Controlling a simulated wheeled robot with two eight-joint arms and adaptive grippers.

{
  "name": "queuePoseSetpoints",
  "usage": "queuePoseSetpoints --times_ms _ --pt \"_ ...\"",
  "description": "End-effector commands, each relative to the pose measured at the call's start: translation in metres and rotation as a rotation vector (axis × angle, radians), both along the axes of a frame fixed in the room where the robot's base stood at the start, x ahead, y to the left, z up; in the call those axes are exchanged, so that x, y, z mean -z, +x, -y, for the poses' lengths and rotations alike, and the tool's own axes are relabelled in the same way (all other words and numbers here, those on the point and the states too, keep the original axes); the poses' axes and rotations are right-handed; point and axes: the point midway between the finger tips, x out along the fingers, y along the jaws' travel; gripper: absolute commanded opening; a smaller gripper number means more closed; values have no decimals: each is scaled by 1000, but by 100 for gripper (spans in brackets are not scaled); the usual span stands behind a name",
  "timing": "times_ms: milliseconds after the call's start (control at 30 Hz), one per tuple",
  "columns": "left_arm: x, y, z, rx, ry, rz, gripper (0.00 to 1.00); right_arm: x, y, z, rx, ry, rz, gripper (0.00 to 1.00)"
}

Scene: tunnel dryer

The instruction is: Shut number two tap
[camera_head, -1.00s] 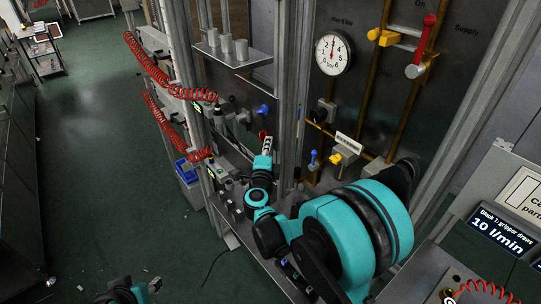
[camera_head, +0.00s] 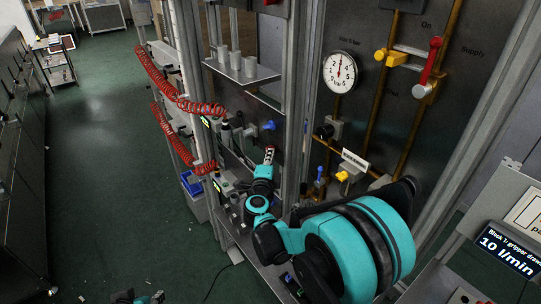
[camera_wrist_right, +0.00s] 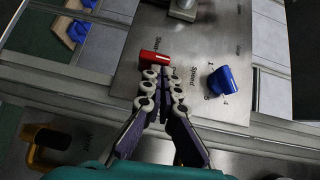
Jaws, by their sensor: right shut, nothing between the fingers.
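My right gripper (camera_head: 269,154) is at the lower panel in the head view, fingers together and empty. In the right wrist view its closed fingertips (camera_wrist_right: 160,75) are just below a red switch (camera_wrist_right: 153,57); whether they touch it I cannot tell. A blue numbered dial (camera_wrist_right: 222,82) is right of them. On the pipe board, a red lever tap (camera_head: 432,65) and a yellow tap (camera_head: 388,57) are high up; a yellow handle (camera_head: 343,176) and a small blue handle (camera_head: 320,173) are lower. No tap's number is readable. My left gripper's fingers are not visible.
A pressure gauge (camera_head: 340,72) is left of the upper taps. A shelf with several grey cups (camera_head: 235,62) hangs above the right gripper. A blue knob (camera_head: 268,126) sits near it. Red coiled hoses (camera_head: 165,83) run at left. The green floor (camera_head: 110,150) at left is mostly clear.

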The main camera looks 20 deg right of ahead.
Motion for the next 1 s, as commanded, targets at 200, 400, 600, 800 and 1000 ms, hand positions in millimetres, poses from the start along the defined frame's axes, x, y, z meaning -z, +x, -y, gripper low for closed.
queuePoseSetpoints --times_ms 200,400,600,800,1000 --pt "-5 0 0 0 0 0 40 -2 0 0 0 -11 -31 0" --pt "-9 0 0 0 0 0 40 -4 1 -1 0 -24 -66 0" --pt "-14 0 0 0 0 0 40 -6 2 -1 0 -39 -108 0" --pt "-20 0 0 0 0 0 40 -7 2 -1 0 -56 -154 0" --pt "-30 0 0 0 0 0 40 -11 4 -2 0 -83 -231 0"
